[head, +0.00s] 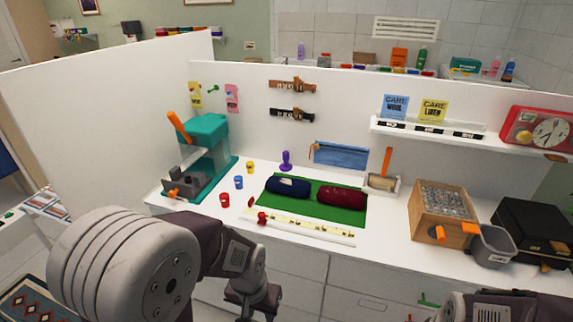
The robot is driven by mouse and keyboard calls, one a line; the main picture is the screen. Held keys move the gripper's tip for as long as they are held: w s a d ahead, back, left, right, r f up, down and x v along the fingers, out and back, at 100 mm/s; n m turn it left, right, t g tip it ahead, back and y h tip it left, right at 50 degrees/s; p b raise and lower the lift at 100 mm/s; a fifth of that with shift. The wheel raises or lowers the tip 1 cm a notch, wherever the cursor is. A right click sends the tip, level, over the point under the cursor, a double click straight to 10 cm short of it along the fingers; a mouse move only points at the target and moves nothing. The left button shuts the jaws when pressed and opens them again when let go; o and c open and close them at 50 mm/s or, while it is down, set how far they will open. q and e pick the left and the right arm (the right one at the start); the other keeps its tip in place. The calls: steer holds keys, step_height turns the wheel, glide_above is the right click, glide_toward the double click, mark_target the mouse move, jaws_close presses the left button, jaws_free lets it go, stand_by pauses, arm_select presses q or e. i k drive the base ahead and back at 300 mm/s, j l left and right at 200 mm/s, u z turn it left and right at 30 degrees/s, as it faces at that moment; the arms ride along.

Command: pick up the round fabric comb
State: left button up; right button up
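I cannot tell for certain which item is the round fabric comb. A small round red item (262,218) lies by the left end of a pale measuring strip, in front of the green mat. A small purple item with a knob (286,161) stands upright behind the mat. My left gripper (252,298) hangs low in front of the counter, apart from both; its fingertips are too small and dark to read. My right arm shows at the bottom right, but its gripper's fingers are not visible.
The green mat (315,222) holds a dark blue roll (288,185) and a dark red roll (342,196). A teal machine (205,145) stands left, with small coloured cups (224,200) beside it. A wooden box (440,212) and grey bin (492,247) stand right.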

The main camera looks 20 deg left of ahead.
mark_target(285, 167)
steer(key=i+j+z, duration=0.2)
steer(key=j, duration=0.15)
steer(key=i+j+z, duration=0.2)
steer(key=j, duration=0.2)
steer(key=j+z, duration=0.25)
steer(key=j, duration=0.15)
steer(key=i+j+z, duration=0.2)
steer(key=j, duration=0.25)
steer(key=j+z, duration=0.2)
steer(key=j, duration=0.25)
